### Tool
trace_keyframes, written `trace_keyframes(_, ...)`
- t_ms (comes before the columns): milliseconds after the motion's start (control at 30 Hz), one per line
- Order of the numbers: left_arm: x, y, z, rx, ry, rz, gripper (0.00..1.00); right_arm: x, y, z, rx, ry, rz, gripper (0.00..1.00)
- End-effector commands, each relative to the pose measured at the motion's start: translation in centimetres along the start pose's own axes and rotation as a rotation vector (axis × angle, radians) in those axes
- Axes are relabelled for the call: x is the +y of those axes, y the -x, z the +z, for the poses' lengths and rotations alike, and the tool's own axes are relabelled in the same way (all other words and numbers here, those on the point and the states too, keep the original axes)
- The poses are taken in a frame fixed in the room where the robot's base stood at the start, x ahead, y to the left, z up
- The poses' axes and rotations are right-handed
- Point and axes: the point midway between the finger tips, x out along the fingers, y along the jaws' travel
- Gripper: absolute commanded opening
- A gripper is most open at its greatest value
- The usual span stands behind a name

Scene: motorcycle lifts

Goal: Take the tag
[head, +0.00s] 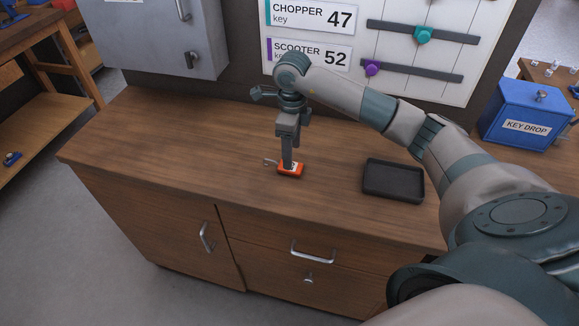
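An orange tag (291,172) with a white label and a small metal key or ring at its left lies on the wooden counter. My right gripper (288,164) points straight down over the tag, with its fingertips at or on it. I see the fingers nearly edge-on, so I cannot tell whether they are open or shut on the tag. The fingers hide part of the tag. My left gripper is not in view.
A black tray (393,181) sits on the counter to the right of the tag. A blue key drop box (525,112) stands farther right. A grey cabinet (155,35) and a key board (425,50) are behind. The counter's left part is clear.

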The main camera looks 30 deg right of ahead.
Motion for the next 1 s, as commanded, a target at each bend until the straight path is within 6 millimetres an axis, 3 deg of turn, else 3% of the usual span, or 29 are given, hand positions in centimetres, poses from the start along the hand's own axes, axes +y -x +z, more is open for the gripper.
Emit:
trace_keyframes(233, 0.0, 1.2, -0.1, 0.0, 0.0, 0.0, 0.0, 0.1, -0.8, 0.2, 0.002, 0.0, 0.002, 0.58)
trace_keyframes(533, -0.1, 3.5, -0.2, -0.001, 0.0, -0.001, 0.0, 0.0, -4.0, 0.6, 0.002, -0.001, 0.003, 0.58)
trace_keyframes(700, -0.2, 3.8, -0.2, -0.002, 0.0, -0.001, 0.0, -0.1, -5.1, 0.5, 0.0, -0.001, 0.001, 0.58)
trace_keyframes(1000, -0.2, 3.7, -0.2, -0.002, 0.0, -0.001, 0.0, -0.1, -5.2, 0.6, 0.0, 0.0, 0.0, 0.58)
